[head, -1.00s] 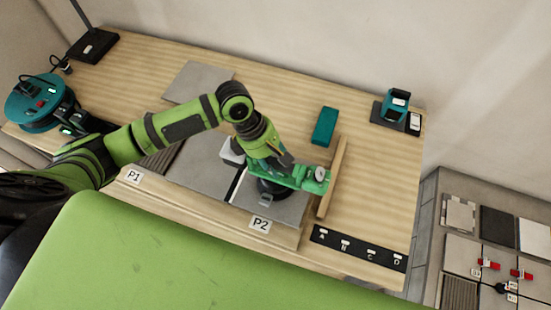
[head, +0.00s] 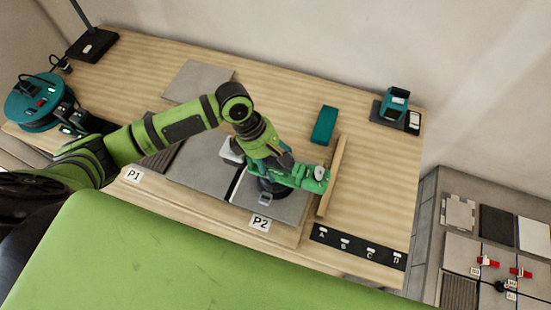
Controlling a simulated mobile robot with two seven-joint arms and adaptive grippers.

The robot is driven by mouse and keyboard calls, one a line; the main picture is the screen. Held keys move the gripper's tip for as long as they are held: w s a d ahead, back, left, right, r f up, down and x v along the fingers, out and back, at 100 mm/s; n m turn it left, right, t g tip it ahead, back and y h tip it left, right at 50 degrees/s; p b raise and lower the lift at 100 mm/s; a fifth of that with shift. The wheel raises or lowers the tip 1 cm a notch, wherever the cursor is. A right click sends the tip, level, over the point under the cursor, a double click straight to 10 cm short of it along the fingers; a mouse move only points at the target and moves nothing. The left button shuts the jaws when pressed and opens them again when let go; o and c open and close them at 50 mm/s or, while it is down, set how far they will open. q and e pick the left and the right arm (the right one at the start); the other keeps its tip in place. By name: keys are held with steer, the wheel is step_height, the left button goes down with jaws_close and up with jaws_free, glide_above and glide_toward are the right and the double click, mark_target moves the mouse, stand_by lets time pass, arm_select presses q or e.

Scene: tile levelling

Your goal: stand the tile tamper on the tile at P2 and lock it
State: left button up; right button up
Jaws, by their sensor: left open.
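The green tile tamper (head: 313,179) stands on its dark round foot on the grey tile at P2 (head: 290,208). The P2 label (head: 260,222) is on the wood in front of that tile. My left gripper (head: 279,163) is open at the tamper's upper part, reaching down from above, and hides part of its body. I cannot tell whether the fingers touch it. The tamper's lock state is too small to make out. My right gripper is not in view.
A wooden strip (head: 333,178) stands just right of the P2 tile. A teal block (head: 324,126) lies behind it, and a teal device (head: 396,101) sits at the back right. A black strip marked A to D (head: 358,248) is at the front right.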

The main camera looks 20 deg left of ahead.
arm_select(q)
steer(key=v, duration=1.2)
steer(key=shift+d+r, duration=0.1)
steer(key=shift+r, duration=0.1)
